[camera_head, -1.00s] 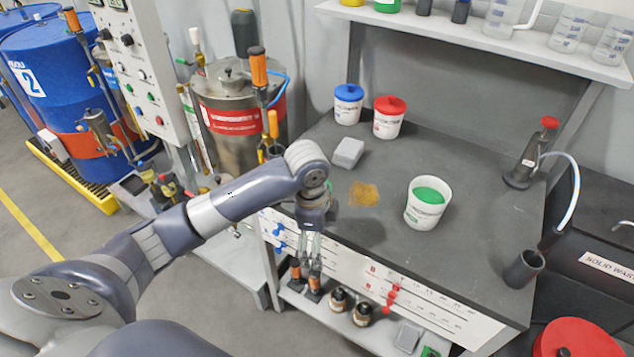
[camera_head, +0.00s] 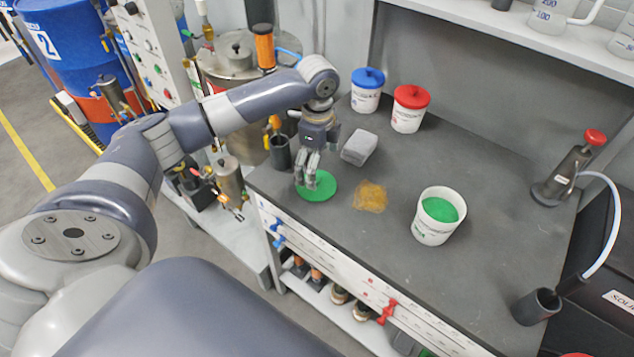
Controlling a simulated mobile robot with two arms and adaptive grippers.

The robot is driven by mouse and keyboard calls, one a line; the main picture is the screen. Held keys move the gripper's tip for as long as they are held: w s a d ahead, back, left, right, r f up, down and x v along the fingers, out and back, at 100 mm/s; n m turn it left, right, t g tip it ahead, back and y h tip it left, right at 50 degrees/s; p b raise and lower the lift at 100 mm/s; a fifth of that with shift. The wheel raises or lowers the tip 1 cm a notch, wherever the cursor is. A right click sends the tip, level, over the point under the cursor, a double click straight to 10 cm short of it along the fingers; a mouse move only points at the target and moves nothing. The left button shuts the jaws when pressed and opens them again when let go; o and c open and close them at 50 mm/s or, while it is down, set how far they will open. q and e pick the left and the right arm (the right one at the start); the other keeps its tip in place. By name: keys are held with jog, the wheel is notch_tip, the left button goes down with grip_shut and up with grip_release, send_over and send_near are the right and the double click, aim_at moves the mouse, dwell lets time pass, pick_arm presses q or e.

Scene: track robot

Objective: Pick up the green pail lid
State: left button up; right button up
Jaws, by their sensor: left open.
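The green pail lid (camera_head: 322,192) is a flat round disc with a raised knob, lying on the dark bench top near its left front edge. My left gripper (camera_head: 308,186) points down over the lid, open, with its fingers around or just beside the knob; whether they touch it I cannot tell. The fingers partly hide the lid's middle. The white pail (camera_head: 437,228) with green content stands uncovered on the bench, to the right of the lid. My right gripper is not in view.
A yellow-brown spill (camera_head: 369,196) and a folded grey cloth (camera_head: 359,147) lie close to the lid. Blue-lidded (camera_head: 367,92) and red-lidded (camera_head: 409,110) pails stand behind. A dark cup (camera_head: 280,152) is left of the gripper. A red-topped pump (camera_head: 567,170) stands at right.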

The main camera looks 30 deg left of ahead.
pick_arm(q)
jog(key=f, duration=0.2)
jog(key=f+p, duration=0.1)
jog(key=shift+s+f, duration=0.2)
jog(key=shift+f, duration=0.75)
jog(key=shift+w, duration=0.1)
jog(key=c, duration=2.4)
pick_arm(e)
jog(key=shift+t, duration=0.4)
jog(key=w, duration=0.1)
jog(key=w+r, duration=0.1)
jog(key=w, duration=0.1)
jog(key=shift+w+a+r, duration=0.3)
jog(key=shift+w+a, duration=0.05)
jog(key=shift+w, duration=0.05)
